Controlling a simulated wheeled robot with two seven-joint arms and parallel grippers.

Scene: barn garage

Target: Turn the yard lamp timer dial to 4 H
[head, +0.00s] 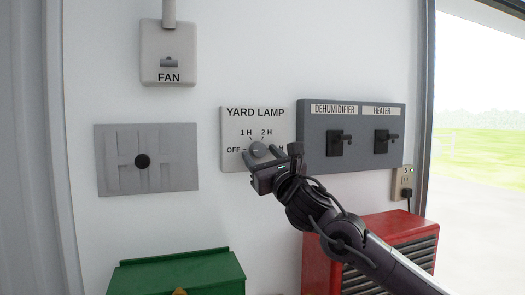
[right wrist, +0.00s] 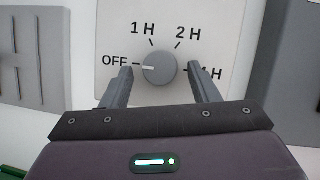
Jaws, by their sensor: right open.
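The yard lamp timer plate (head: 233,112) is a white wall panel marked OFF, 1 H, 2 H and, partly covered, 4 H. Its round grey dial (head: 258,150) shows larger in the right wrist view (right wrist: 160,68). The dial's white pointer line points left to OFF. My right gripper (head: 270,160) is open in front of the plate. In the right wrist view its two fingers (right wrist: 160,88) stand apart, left and right of the dial and a little below its middle. I cannot tell whether they touch it. The right finger partly hides the 4 H label. My left gripper is not in view.
A grey panel with dehumidifier and heater switches (head: 313,165) adjoins the plate on the right. A fan switch (head: 168,40) is above left, and a panel with a black knob (head: 115,178) is left. A green box (head: 190,275) and red unit (head: 385,228) stand below.

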